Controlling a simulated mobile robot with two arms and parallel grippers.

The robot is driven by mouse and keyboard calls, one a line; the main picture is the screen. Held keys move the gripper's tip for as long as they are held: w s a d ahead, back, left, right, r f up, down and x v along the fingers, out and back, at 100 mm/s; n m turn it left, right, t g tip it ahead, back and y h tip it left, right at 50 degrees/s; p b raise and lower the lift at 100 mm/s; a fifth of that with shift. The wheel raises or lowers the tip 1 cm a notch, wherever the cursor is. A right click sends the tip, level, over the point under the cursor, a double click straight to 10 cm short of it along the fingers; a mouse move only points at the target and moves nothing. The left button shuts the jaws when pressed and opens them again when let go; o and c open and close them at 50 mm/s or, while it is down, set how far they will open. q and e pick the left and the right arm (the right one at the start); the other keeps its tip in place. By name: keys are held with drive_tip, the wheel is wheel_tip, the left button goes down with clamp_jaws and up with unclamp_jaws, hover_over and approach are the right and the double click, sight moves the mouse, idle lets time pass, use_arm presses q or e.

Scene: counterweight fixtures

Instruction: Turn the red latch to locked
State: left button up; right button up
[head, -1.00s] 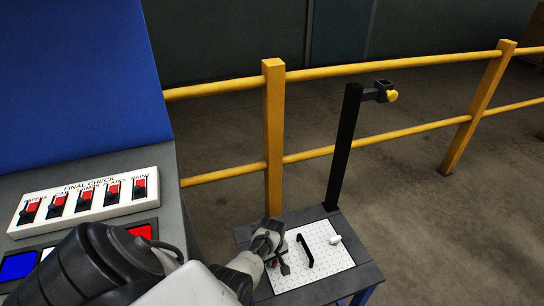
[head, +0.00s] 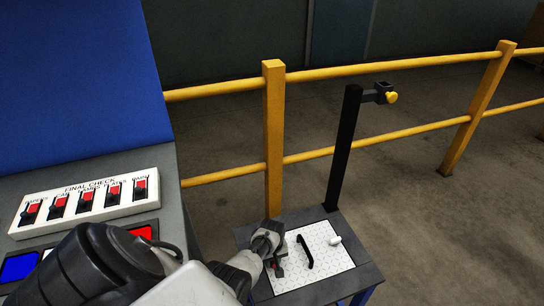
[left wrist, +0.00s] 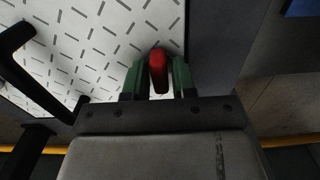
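The red latch (left wrist: 158,70) stands on a white patterned plate (left wrist: 60,55) and shows between the green fingers of my left gripper (left wrist: 158,80) in the left wrist view. The fingers are drawn in close on both sides of it. In the head view my left gripper (head: 277,262) is at the left edge of the plate (head: 325,258), and only a bit of the red latch (head: 280,267) shows by its tips. The latch's base and any lock marking are hidden. My right gripper is not in view.
A black handle (head: 305,252) and a small white knob (head: 336,240) are on the plate. A black post (head: 345,150) with a yellow knob (head: 392,97) stands behind. A yellow railing (head: 274,140) runs behind the stand. A switch panel (head: 85,200) is at left.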

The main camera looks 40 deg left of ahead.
use_arm(q)
drive_tip(key=shift+o, duration=1.3)
drive_tip(key=shift+r, duration=0.15)
drive_tip(key=shift+r+p, duration=0.35)
drive_tip(key=shift+r, duration=0.05)
wheel_tip(320, 180, up, 8)
drive_tip(key=p, duration=0.2)
drive_tip(key=shift+r+p, duration=0.1)
drive_tip(key=shift+p, duration=0.2)
drive_tip(key=shift+r, duration=0.75)
